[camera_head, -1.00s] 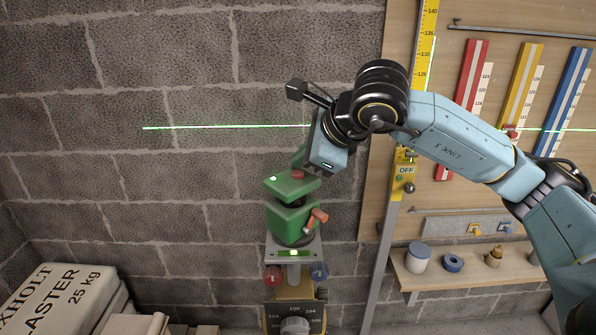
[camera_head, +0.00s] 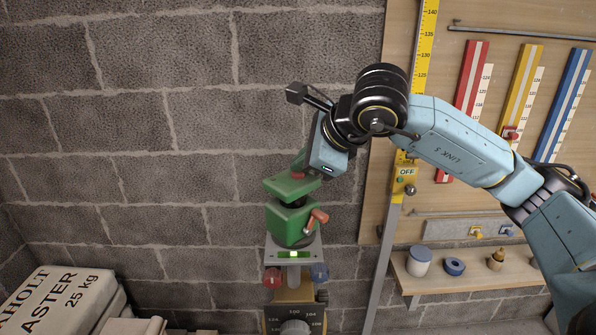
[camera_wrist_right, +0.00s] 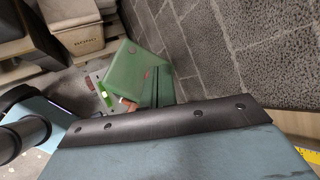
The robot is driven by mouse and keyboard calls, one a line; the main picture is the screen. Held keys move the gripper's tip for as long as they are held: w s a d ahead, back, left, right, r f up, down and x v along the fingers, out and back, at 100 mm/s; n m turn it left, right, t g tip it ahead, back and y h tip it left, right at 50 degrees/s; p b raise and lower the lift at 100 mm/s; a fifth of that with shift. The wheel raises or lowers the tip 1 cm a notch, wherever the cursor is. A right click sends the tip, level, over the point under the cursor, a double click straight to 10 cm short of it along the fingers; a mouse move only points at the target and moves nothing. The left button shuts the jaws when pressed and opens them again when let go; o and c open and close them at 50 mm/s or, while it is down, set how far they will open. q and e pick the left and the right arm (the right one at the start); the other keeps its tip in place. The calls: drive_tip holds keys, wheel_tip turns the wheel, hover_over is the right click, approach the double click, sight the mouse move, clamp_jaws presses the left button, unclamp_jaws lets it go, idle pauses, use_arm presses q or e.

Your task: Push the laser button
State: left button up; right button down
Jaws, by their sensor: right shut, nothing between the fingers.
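The green laser unit (camera_head: 291,222) stands on a grey plate over a tripod head, against the block wall. Its red button (camera_head: 298,176) sits on the top; a small red spot, likely this button, shows in the wrist view (camera_wrist_right: 147,74). No green laser line is on the wall, and the small light on the unit's top is dark. My right gripper (camera_head: 314,168) is shut and empty, close above the button; its fingertips are hard to make out, and I cannot tell if they touch it. My left gripper is out of view.
A wooden board with a yellow scale (camera_head: 424,40) and coloured rulers is at right. A yellow OFF box (camera_head: 404,180) hangs on the post. A shelf (camera_head: 470,275) holds small containers. Plaster bags (camera_head: 55,300) lie at lower left.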

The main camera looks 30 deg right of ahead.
sight(303, 175)
drive_tip(key=shift+r, duration=0.45)
wheel_tip(303, 175, up, 6)
drive_tip(key=p, duration=0.4)
drive_tip(key=shift+p, duration=0.35)
idle(1.8)
